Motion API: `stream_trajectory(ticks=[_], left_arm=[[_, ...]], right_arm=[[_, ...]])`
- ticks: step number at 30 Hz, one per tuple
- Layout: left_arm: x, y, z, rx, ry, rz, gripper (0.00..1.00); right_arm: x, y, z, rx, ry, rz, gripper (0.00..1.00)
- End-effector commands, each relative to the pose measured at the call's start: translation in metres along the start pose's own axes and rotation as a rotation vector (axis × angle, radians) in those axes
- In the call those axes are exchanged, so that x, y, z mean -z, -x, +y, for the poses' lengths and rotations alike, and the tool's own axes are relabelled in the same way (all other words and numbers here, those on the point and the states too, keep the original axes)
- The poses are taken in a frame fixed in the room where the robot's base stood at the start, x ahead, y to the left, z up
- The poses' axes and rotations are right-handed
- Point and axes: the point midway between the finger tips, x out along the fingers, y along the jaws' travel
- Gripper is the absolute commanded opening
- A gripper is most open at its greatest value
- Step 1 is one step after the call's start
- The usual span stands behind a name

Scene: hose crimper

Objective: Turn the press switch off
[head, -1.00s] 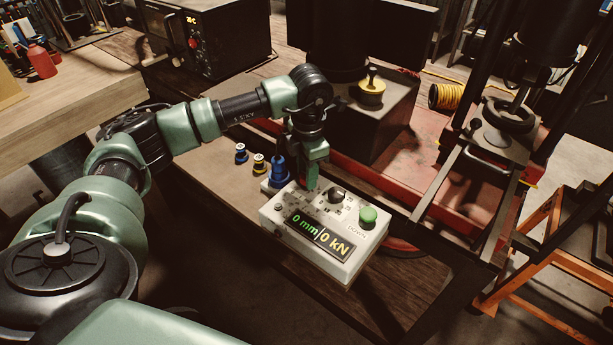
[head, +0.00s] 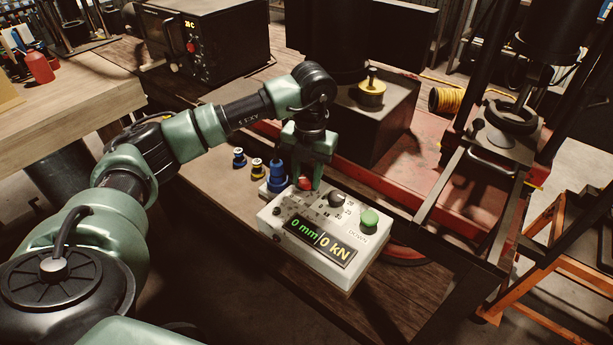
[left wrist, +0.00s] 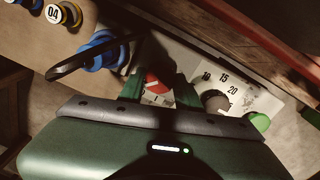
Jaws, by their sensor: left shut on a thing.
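The press control box (head: 312,262) is a white box on the wooden bench, with a lit display (head: 318,241) reading "0 mm|0 kN". A red switch (head: 305,183) sits at its far left part; it also shows in the left wrist view (left wrist: 154,84). My left gripper (head: 307,181) points down over the box, its two green fingers (left wrist: 158,92) on either side of the red switch and shut on it. The fingers partly hide the switch, so its exact setting cannot be read. My right gripper is not in view.
On the box, a black dial (head: 336,200) and a green button (head: 369,219) stand to the right of the switch. A blue fitting (head: 276,178) stands close beside the box, with smaller blue and yellow fittings (head: 257,167) to the left. A red-framed press stands behind.

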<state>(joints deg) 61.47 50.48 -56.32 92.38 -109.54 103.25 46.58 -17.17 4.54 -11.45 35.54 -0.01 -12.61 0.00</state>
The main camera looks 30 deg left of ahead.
Motion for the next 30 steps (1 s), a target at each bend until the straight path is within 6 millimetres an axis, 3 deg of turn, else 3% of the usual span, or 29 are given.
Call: stream_trajectory(ticks=[18, 19, 21, 30], left_arm=[[-0.0016, 0.0020, 0.0005, 0.001, 0.045, -0.003, 0.00], [-0.0016, 0.0020, 0.0005, 0.001, 0.045, -0.003, 0.40], [-0.0015, 0.0019, 0.0005, 0.001, 0.044, -0.003, 0.56], [-0.0007, 0.0013, 0.0002, 0.000, 0.042, 0.000, 0.56]], right_arm=[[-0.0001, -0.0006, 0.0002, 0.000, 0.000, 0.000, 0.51], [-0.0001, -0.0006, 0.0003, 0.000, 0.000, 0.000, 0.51], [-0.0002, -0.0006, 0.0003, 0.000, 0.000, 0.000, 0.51], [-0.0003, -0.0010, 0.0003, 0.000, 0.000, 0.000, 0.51]])
